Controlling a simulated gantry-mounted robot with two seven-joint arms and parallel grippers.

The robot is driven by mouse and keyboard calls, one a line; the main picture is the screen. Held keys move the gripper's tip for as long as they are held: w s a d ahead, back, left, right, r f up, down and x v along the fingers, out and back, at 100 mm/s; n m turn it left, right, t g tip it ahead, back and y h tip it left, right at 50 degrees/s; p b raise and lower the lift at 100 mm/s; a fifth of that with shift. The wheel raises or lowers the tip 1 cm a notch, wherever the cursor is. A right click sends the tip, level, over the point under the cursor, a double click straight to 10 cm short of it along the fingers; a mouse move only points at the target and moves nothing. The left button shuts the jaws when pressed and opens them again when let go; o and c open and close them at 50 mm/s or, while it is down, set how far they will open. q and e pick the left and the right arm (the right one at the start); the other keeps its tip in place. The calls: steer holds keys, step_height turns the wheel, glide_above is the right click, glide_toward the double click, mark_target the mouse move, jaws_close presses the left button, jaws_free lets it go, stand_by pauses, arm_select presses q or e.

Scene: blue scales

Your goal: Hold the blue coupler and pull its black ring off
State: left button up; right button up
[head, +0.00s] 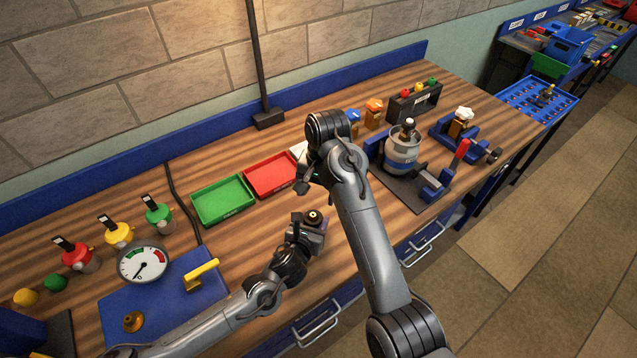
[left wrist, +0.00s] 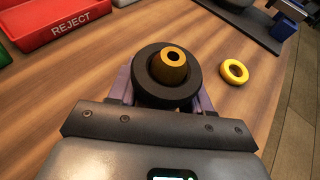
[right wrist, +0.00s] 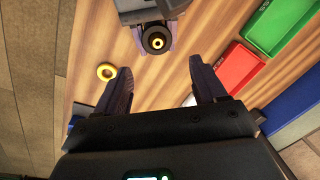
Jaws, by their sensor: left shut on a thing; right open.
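My left gripper (head: 307,228) is shut on the coupler, low over the front of the bench. In the left wrist view the coupler's black ring (left wrist: 166,77) shows around a brass tip (left wrist: 170,64) between the fingers. The right wrist view also shows the ring (right wrist: 156,39) and tip. No blue of the coupler's body shows; the fingers and ring hide it. My right gripper (right wrist: 160,82) is open and empty, apart from the coupler, which lies beyond its fingertips. In the head view the right gripper (head: 306,183) is above and slightly left of the coupler, partly hidden by its own arm.
A yellow ring (left wrist: 235,71) lies on the bench near the coupler. A red REJECT tray (head: 270,175) and green tray (head: 223,200) stand behind. A blue panel with a gauge (head: 143,263) is at left. A grey canister (head: 402,150) and blue vise (head: 432,186) are at right.

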mark_target(313, 213)
steer(key=f, duration=0.6)
steer(key=a+f, duration=0.1)
steer(key=f, duration=0.2)
steer(key=shift+w, duration=0.15)
steer(key=c, duration=0.9)
arm_select(q)
steer(key=shift+s, duration=0.1)
arm_select(e)
steer(key=shift+r, duration=0.1)
steer(key=shift+r, duration=0.15)
arm_select(q)
steer(key=shift+d+f, duration=0.1)
arm_select(e)
steer(key=shift+a+r, duration=0.1)
steer(key=shift+r, duration=2.2)
